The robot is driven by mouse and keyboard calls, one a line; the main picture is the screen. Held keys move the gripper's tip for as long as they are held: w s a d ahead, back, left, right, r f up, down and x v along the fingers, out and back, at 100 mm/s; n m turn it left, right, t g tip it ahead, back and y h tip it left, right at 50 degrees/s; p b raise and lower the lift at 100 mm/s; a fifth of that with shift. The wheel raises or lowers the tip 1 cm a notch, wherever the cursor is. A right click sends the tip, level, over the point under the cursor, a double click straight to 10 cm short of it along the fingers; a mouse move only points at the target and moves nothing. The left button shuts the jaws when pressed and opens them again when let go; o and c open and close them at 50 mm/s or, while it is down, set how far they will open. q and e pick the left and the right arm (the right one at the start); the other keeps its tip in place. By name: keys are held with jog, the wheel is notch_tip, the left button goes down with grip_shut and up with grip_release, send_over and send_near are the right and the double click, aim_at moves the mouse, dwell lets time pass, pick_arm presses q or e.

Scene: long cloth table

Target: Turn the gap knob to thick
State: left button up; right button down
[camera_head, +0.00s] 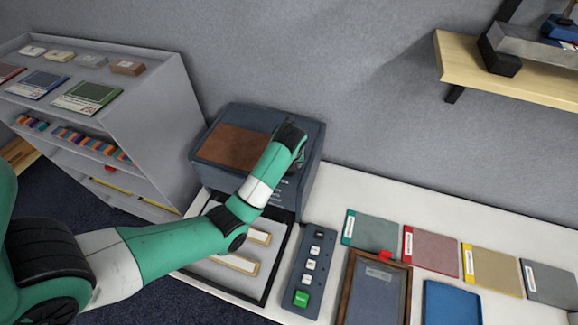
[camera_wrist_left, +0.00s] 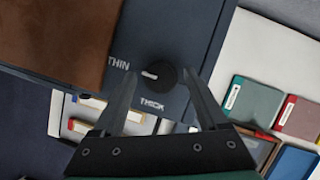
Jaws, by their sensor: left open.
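A dark blue-grey machine (camera_head: 222,174) with a brown top panel stands at the back of the table. In the left wrist view its black round knob (camera_wrist_left: 158,75) has a white pointer mark aimed left, toward the printed word THIN. The word THICK is printed below the knob. My left gripper (camera_wrist_left: 161,77) is open over the panel, with one finger on each side of the knob; whether either finger touches it I cannot tell. In the head view my left wrist hides the knob. My right gripper is not in view.
A tray with pale bars (camera_head: 272,285) lies in front of the machine, beside a button strip (camera_head: 303,285) with a green button. A framed panel (camera_head: 375,292), a blue tray (camera_head: 450,304) and several coloured booklets (camera_head: 432,252) lie to the right. Grey shelves (camera_head: 155,125) stand left.

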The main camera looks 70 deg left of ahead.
pick_arm(q)
grip_shut()
jog(key=shift+r, duration=0.1)
